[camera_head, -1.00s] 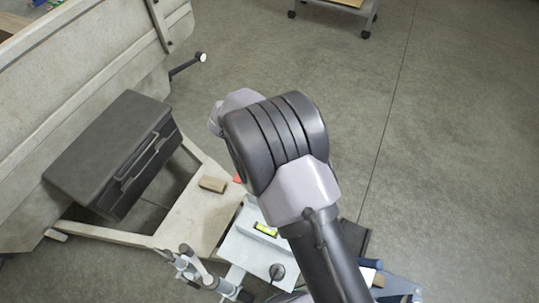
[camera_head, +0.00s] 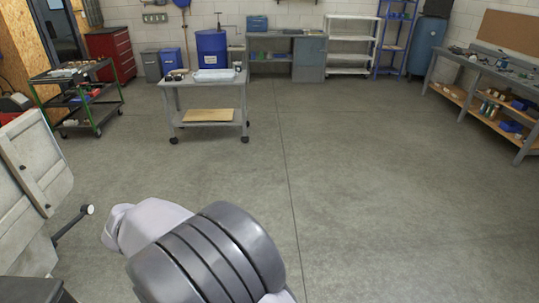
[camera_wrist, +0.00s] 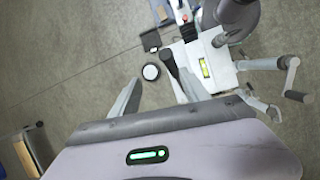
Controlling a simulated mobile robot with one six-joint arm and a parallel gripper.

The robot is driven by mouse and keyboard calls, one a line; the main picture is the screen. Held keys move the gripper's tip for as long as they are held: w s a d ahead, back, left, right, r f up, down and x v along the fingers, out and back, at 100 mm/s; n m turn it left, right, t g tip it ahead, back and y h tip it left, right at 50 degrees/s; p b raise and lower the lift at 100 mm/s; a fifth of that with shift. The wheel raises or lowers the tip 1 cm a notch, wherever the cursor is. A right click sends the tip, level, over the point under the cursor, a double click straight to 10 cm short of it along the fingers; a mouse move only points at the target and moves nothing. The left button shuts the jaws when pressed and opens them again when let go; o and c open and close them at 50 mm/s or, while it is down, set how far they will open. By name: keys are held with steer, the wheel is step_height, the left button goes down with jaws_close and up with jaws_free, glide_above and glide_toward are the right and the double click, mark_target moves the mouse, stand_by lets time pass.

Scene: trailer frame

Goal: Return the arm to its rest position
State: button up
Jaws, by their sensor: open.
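My arm shows in the head view as a thick ribbed grey joint (camera_head: 210,255) with a pale link (camera_head: 150,225); my gripper is out of sight there. The trailer's pale side wall (camera_head: 30,175) is at the left edge of the head view.
A grey cart (camera_head: 205,88), a green-framed trolley (camera_head: 75,92) and a workbench (camera_head: 490,85) stand farther back. A black rod with a white end (camera_head: 88,210) sticks out from the trailer. The floor (camera_head: 380,190) at centre and right is clear.

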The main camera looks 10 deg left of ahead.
steer(key=w+d+r+m+y+b, duration=0.3)
steer(key=d+r+m, duration=0.6)
steer(key=d, duration=0.7)
steer(key=s+d+r+m+t+y+b, duration=0.1)
steer(key=s+d+r+m+t, duration=0.1)
steer(key=s+d+m, duration=0.3)
steer(key=s+d+r+m+t+y+b, duration=0.1)
steer(key=s+d+r+m+y, duration=0.1)
steer(key=s+d+m, duration=0.4)
steer(key=d+m, duration=0.3)
steer(key=d, duration=0.4)
steer(key=shift+s+r+t, duration=0.25)
steer(key=shift+r+t, duration=0.15)
steer(key=shift+d, duration=0.1)
